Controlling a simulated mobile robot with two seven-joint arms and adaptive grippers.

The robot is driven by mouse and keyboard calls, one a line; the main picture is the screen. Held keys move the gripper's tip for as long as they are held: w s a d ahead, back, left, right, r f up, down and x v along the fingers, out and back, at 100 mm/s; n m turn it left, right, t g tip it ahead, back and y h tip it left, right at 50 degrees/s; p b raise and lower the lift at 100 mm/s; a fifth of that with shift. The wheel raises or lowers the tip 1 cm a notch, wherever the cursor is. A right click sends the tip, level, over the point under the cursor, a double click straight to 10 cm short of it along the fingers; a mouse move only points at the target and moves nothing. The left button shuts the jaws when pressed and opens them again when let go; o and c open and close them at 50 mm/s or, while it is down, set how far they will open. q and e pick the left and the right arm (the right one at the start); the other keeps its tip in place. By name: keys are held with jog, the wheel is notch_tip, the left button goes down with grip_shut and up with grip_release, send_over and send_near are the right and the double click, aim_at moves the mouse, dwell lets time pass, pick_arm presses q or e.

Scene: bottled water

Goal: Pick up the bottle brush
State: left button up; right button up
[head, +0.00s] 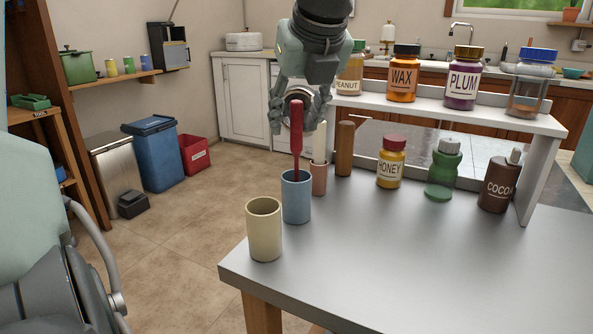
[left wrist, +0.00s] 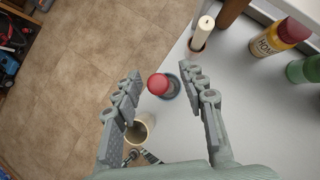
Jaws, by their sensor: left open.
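A red-handled tool (head: 296,128), which I take for the bottle brush, stands upright in a blue cup (head: 297,198) near the table's left edge. Its lower end is hidden in the cup. My left gripper (head: 299,112) is open above the cup, and its fingers are on either side of the red handle in the head view. In the left wrist view, the round red handle end (left wrist: 158,84) lies between the open fingers (left wrist: 158,71), with visible gaps on both sides. I cannot tell any contact. My right gripper is not in view.
A cream cup (head: 264,230) stands in front of the blue cup; a pink cup (head: 319,180) holding a pale stick stands behind. A brown cylinder (head: 344,150), honey jar (head: 391,165), green bottle (head: 443,170) and cocoa jar (head: 497,188) stand rightward. The table's front right is clear.

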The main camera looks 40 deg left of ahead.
pick_arm(q)
jog(key=shift+c, duration=0.4)
grip_shut()
jog(key=shift+r, duration=0.15)
